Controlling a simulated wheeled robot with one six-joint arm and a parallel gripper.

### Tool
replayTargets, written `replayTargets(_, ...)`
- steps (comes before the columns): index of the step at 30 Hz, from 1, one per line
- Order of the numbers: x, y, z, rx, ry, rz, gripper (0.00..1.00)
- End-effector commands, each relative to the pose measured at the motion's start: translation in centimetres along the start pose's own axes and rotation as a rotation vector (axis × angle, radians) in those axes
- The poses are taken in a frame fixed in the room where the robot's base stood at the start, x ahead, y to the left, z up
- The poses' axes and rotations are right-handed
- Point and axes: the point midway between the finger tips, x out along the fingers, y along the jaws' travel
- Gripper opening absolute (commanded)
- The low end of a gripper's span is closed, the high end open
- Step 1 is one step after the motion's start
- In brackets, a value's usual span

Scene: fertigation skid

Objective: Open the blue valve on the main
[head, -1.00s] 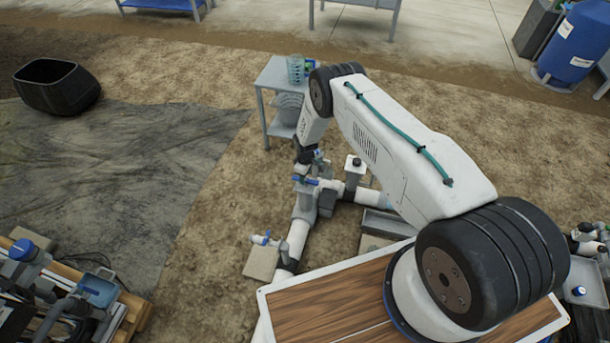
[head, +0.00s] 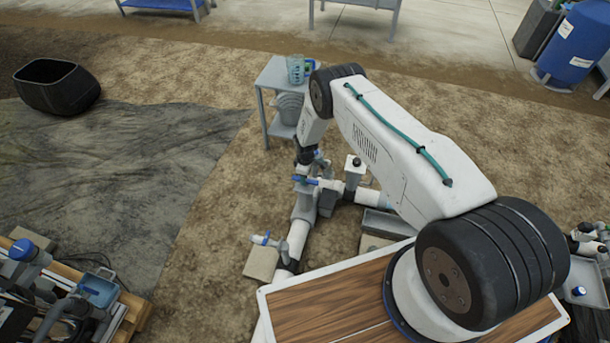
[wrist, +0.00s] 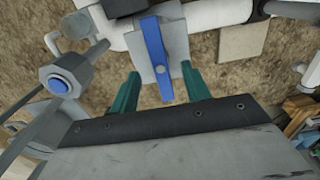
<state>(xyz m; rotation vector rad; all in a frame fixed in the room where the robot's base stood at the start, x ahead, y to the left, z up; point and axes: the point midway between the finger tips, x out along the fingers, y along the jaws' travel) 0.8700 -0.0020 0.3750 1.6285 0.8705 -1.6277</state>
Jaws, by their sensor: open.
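The blue valve handle (wrist: 157,52) is a flat blue lever on a grey valve body (wrist: 172,45) on the white main pipe. In the wrist view it lies between the tips of my gripper (wrist: 164,88), pointing toward the palm. The two teal fingers are open, one on each side, and no contact shows. In the head view the blue handle (head: 304,180) shows just below my wrist, on the upright part of the pipe. My fingers are mostly hidden there by the arm.
A smaller blue-handled valve (head: 262,238) stands on a branch nearer me. A white-capped fitting (head: 355,165) is right of the main valve. A grey side table (head: 270,78) with a jug (head: 296,70) stands behind. A blue-centred knob (wrist: 59,86) is left of my gripper.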

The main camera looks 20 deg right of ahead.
Motion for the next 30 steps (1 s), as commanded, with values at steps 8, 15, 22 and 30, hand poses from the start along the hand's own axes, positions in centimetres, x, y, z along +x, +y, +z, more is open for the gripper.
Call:
replayTargets(8, 2.4, -0.1, 0.1, 0.0, -0.001, -0.002, 0.47)
replayTargets(15, 4.0, -0.1, 0.1, 0.0, 0.0, -0.001, 0.47)
replayTargets(22, 4.3, -0.1, 0.1, 0.0, 0.0, 0.0, 0.47)
replayTargets(30, 4.3, -0.1, 0.1, 0.0, 0.0, 0.0, 0.02)
